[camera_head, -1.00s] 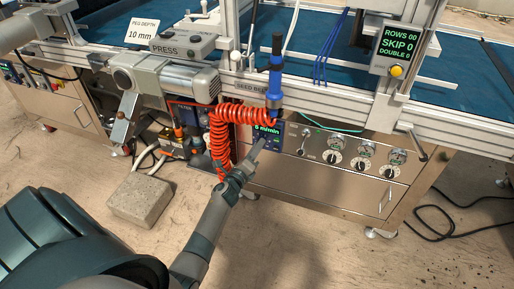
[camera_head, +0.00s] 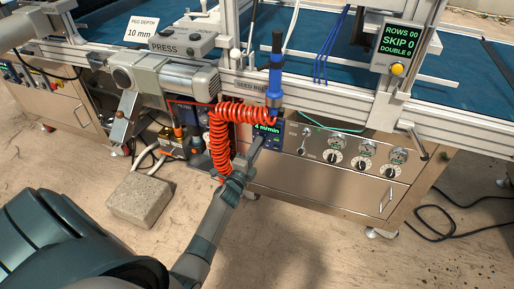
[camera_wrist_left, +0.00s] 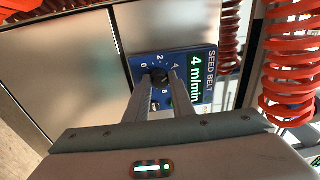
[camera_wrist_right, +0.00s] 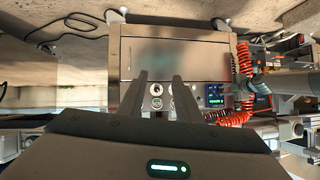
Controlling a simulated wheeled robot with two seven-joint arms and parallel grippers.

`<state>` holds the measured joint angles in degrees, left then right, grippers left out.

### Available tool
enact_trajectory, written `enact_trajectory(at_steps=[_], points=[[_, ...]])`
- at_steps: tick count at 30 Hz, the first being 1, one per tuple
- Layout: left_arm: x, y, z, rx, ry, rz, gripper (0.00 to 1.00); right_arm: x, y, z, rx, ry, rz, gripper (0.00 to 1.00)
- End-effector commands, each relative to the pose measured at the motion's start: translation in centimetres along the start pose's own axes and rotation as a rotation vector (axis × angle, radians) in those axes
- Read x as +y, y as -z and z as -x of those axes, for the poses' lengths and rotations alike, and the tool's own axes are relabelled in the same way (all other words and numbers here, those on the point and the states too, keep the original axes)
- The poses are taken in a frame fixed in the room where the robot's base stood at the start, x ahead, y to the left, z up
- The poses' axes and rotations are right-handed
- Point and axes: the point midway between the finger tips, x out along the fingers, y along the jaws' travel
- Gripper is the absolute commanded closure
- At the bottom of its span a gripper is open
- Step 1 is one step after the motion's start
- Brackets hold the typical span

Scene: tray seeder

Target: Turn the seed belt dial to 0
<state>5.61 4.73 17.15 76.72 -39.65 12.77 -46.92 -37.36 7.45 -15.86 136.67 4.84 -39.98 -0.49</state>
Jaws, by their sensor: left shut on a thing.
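The seed belt panel is a blue plate with a green display (camera_head: 268,129) that reads 4 m/min; it also shows in the left wrist view (camera_wrist_left: 201,79). Its black dial (camera_wrist_left: 160,77) sits inside a ring of white numbers, with 0, 2, 4 and 8 readable; the pointer is too small to tell. My left gripper (camera_head: 258,143) reaches the panel from below and is shut on the dial, with a finger on either side in the left wrist view (camera_wrist_left: 160,84). My right gripper (camera_wrist_right: 159,82) is open and empty, its fingers apart in front of the cabinet.
A coiled orange hose (camera_head: 221,135) hangs just left of the panel, close to my left gripper. A blue tool (camera_head: 275,72) hangs above it. Other knobs (camera_head: 333,158) are to the right. A concrete block (camera_head: 140,200) lies on the floor.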

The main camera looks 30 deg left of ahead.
Motion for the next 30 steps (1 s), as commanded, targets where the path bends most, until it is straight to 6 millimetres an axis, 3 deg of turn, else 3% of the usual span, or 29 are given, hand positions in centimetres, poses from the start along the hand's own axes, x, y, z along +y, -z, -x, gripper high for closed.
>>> enact_trajectory(at_steps=[11,30], points=[[0.1,0.1,0.0,-0.019,0.025,0.358,1.00,0.2,-0.4,0.1,-0.028,-0.006,-0.005,0.69],[0.1,0.3,0.1,-0.050,0.070,0.963,1.00,1.5,-4.7,1.8,-0.274,-0.032,-0.040,0.69]])
